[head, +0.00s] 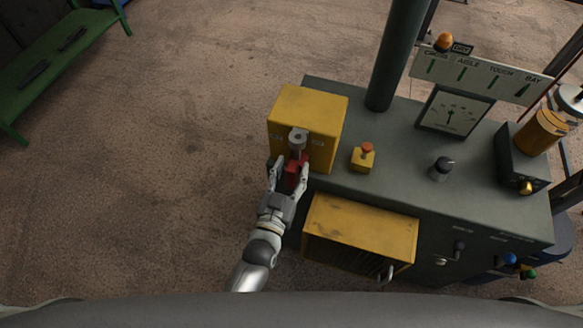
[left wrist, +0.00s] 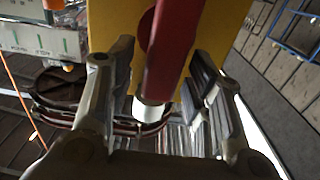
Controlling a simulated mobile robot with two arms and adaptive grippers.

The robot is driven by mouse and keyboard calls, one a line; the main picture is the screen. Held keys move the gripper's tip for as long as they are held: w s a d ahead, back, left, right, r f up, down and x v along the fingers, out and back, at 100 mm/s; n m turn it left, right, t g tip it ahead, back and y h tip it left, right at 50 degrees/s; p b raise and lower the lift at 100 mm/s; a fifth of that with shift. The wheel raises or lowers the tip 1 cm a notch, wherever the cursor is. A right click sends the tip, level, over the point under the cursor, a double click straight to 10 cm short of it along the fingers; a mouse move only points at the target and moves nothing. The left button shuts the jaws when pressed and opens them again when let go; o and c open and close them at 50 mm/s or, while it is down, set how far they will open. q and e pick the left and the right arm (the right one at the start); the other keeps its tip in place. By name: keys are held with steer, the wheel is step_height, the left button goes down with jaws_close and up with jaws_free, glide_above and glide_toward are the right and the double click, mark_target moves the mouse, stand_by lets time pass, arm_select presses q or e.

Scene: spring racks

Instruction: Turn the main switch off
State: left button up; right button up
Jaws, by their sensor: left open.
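The main switch is a yellow box (head: 309,104) on the left end of the grey console, with a grey hub (head: 298,138) on its front face. A red handle (head: 293,168) hangs down from the hub. My left gripper (head: 288,168) is open, with one finger on each side of the red handle. In the left wrist view the red handle (left wrist: 172,45) runs between the open fingers of the gripper (left wrist: 165,75), with a white end below. The yellow box (left wrist: 220,25) is behind it. I cannot tell whether the fingers touch the handle. The right gripper is not in view.
The grey console (head: 398,160) carries a small yellow box with an orange button (head: 363,157), a black knob (head: 442,168), a dial gauge (head: 452,112) and a dark green post (head: 397,50). A yellow cabinet (head: 360,232) juts out at the front.

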arm_select(q)
steer(key=shift+w+d, duration=0.1)
steer(key=shift+w, duration=0.1)
steer(key=c, duration=1)
jaws_close()
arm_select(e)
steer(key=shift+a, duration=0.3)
